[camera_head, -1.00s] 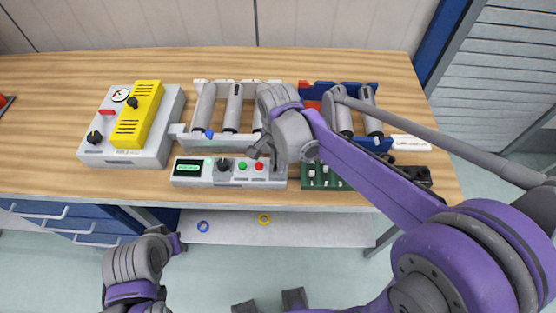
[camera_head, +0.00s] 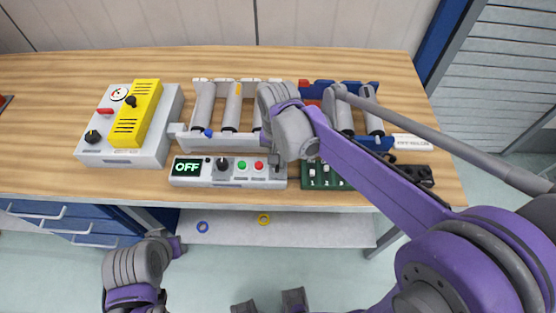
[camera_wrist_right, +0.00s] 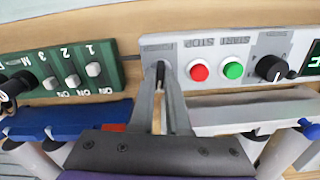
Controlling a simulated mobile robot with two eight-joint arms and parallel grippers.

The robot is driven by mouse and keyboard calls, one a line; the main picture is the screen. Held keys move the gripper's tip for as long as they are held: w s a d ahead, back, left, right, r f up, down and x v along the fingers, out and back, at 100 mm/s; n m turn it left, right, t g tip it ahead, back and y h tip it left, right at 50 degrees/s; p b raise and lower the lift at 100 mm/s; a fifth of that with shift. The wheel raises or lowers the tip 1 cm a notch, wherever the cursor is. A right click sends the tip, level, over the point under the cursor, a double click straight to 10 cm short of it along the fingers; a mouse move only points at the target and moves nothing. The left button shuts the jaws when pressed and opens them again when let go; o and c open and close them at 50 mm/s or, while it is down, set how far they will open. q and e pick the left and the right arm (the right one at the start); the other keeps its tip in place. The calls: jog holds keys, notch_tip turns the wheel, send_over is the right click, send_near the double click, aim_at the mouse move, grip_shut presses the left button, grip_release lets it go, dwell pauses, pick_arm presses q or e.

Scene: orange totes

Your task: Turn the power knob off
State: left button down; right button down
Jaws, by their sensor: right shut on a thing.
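The grey control panel (camera_head: 207,181) lies near the table's front edge. Its display (camera_head: 187,167) reads OFF. It carries a black dial (camera_head: 222,164), a green button (camera_head: 241,165) and a red button (camera_head: 259,166). My right gripper (camera_wrist_right: 161,80) is shut on the small dark power knob (camera_wrist_right: 160,71) at the panel's end, beside the red STOP button (camera_wrist_right: 199,72). The fingers hide most of the knob. In the head view my right wrist covers that end. My left gripper (camera_head: 175,245) is low at the left, away from the panel; its fingers are unclear.
A green switch panel (camera_head: 318,178) sits right beside the grey one. Roller racks (camera_head: 233,80) stand behind. A grey box with a yellow cover (camera_head: 146,110) stands at the left. A lower shelf (camera_head: 320,229) holds a blue and a yellow ring.

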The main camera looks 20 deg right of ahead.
jog(key=n, duration=0.5)
jog(key=shift+n, duration=0.3)
jog(key=n, duration=0.5)
jog(key=shift+b, duration=0.4)
jog(key=shift+n, duration=0.3)
jog(key=c, duration=0.9)
grip_release()
notch_tip(320, 180, up, 11)
jog(key=shift+p, duration=0.35)
jog(key=shift+f, duration=0.1)
